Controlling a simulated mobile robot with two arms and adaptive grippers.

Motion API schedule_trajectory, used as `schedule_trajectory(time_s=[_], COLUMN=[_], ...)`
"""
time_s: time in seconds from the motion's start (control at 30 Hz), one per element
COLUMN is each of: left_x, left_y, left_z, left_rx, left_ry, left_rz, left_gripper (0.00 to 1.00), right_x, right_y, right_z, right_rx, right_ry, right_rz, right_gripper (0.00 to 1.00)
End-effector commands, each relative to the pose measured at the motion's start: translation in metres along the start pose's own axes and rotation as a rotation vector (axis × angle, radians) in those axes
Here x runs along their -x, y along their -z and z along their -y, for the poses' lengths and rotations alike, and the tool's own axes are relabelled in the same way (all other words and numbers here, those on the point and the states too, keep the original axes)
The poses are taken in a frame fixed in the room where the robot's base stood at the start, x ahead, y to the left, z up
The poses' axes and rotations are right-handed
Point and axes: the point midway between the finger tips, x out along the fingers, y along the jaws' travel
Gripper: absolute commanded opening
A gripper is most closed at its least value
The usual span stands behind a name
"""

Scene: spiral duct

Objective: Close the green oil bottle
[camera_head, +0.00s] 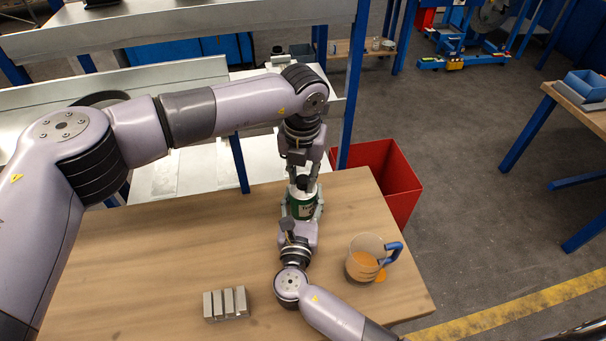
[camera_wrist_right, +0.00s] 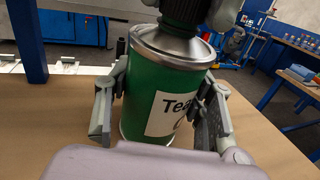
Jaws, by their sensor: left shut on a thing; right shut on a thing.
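The green oil bottle (camera_head: 302,206) stands upright on the wooden table, with a white label and a metal shoulder. In the right wrist view the bottle (camera_wrist_right: 160,92) sits between the two fingers of my right gripper (camera_wrist_right: 160,118), which is shut around its body. My left gripper (camera_head: 304,175) reaches down from above and is shut on the dark cap (camera_head: 303,183) at the bottle's top. The cap also shows in the right wrist view (camera_wrist_right: 185,12), on or right at the neck; its exact seating is hard to tell.
A clear measuring jug (camera_head: 364,262) with orange liquid and a blue handle stands right of my right arm. Grey metal blocks (camera_head: 227,303) lie at the front. A red bin (camera_head: 392,180) stands behind the table (camera_head: 150,255). The table's left part is clear.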

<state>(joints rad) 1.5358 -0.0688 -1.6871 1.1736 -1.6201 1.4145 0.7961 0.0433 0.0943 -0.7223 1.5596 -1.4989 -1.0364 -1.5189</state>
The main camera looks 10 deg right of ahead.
Motion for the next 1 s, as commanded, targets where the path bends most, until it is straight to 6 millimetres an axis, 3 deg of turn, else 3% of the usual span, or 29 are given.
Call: schedule_trajectory(time_s=[0.03, 0.6, 0.67, 0.8, 0.83, 1.0], left_x=[-0.0016, -0.0025, -0.0025, -0.0026, -0.0026, -0.0025], left_y=[0.0011, 0.0017, 0.0018, 0.0023, 0.0024, 0.0020], left_z=[-0.0005, 0.0012, 0.0015, 0.0021, 0.0022, 0.0022], left_rx=[-0.107, -1.369, -1.457, -1.456, -1.456, -1.455], left_ry=[0.000, 0.012, 0.013, 0.014, 0.015, 0.014], left_rz=[-0.004, -0.005, -0.005, -0.006, -0.006, -0.004], left_gripper=[0.00, 0.00, 0.00, 0.00, 0.24, 0.35], right_x=[0.0010, 0.0008, 0.0007, 0.0006, 0.0006, 0.0006], right_y=[0.0082, 0.0080, 0.0080, 0.0078, 0.0078, 0.0078], right_z=[0.0029, 0.0027, 0.0027, 0.0026, 0.0025, 0.0024], right_rx=[0.005, 0.007, 0.007, 0.007, 0.007, 0.007], right_ry=[0.004, 0.003, 0.003, 0.002, 0.002, 0.002], right_rz=[-0.015, -0.015, -0.015, -0.014, -0.014, -0.014], right_gripper=[0.00, 0.00, 0.00, 0.00, 0.00, 0.00])
